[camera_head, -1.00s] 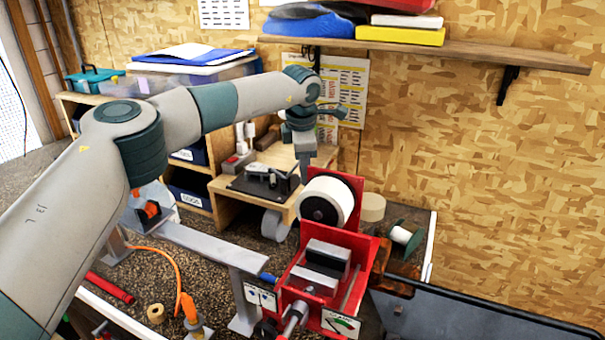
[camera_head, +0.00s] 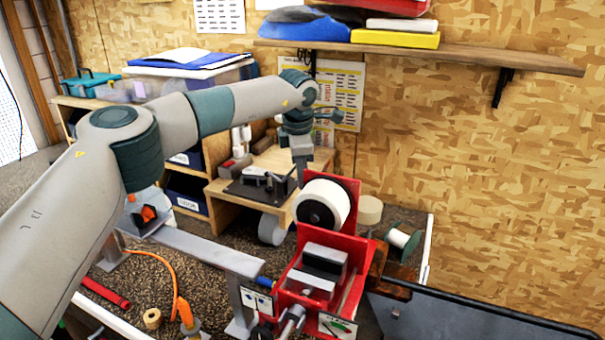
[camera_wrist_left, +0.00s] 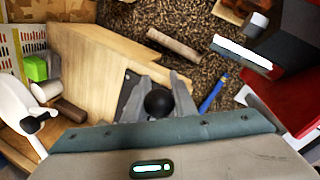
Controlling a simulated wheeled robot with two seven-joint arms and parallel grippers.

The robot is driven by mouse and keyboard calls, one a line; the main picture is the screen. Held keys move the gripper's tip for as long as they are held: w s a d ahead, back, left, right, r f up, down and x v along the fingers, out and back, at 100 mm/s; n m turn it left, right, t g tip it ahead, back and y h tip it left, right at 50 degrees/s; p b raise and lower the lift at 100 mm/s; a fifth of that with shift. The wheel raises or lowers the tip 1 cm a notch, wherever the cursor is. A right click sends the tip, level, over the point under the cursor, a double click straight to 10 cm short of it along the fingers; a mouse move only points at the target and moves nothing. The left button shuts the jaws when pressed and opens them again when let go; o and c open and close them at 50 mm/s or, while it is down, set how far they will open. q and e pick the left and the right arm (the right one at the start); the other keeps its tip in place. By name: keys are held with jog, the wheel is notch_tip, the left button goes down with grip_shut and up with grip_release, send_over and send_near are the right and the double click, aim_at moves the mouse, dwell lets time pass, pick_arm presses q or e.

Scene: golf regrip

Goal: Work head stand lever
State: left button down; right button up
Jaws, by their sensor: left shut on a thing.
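The head stand (camera_head: 228,200) is a light wooden stand with a dark plate and a grey clamp (camera_head: 256,178) on top, left of the red vise in the head view. My left gripper (camera_head: 301,178) points down at the stand's right side. In the left wrist view, a round black knob (camera_wrist_left: 158,103), apparently the lever's end, sits between the two fingers of my left gripper (camera_wrist_left: 156,92), which is shut on it. The stand's wooden body (camera_wrist_left: 95,65) is beside it. The rest of the lever is hidden. My right gripper is not in view.
A red vise (camera_head: 325,285) with a white tape roll (camera_head: 322,203) stands close to the right of the gripper. A shelf (camera_head: 480,58) hangs above at the right.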

pick_arm(q)
jog(key=shift+a+f, duration=0.1)
jog(key=shift+f, duration=0.25)
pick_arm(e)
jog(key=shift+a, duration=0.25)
pick_arm(q)
jog(key=c, duration=1.6)
grip_release()
jog(key=shift+a, duration=0.2)
jog(key=shift+r, duration=0.1)
jog(key=shift+r, duration=0.1)
